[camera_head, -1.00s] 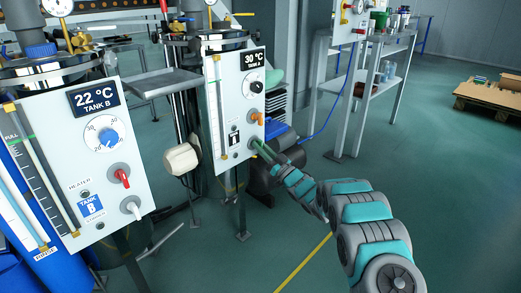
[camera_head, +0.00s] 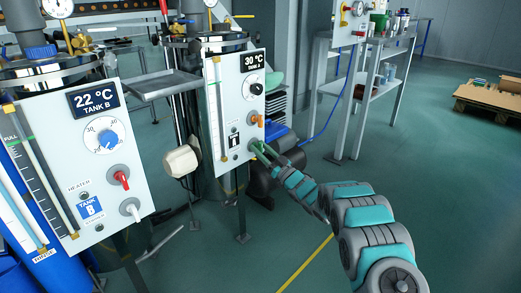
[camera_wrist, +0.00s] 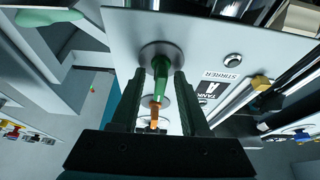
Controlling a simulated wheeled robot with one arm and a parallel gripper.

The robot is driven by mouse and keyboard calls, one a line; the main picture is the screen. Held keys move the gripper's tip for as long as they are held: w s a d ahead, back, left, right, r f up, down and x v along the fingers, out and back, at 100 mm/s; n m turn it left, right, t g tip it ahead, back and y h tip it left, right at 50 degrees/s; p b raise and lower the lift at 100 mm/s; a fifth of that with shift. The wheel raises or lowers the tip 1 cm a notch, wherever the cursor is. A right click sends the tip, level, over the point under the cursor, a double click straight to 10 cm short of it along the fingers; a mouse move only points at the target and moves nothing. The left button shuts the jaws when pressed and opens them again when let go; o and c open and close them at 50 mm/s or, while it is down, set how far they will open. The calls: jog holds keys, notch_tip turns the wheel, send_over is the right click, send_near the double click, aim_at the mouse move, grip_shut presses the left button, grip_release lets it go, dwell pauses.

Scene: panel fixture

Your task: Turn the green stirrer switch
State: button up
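The green stirrer switch (camera_wrist: 161,80) is a lever on a round grey base on the white Tank A panel (camera_wrist: 115,22). In the wrist view it stands between the two fingers of my gripper (camera_wrist: 158,78). The fingers are open, one on each side, with a visible gap on the left and a narrower one on the right. In the head view my gripper (camera_head: 259,150) is at the lower right of the Tank A panel (camera_head: 226,150), where it largely hides the switch. The "TANK A STIRRER" label (camera_wrist: 216,85) is beside the switch.
An orange lever (camera_head: 256,119) sits just above my gripper on the same panel; it also shows in the wrist view (camera_wrist: 155,113). The Tank B panel (camera_head: 75,160) at left carries a red lever (camera_head: 121,177) and a white one (camera_head: 131,207). Open floor lies at right.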

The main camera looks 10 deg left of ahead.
jog(key=v, duration=0.7)
jog(key=shift+s+d+f, duration=0.2)
jog(key=shift+d, duration=0.1)
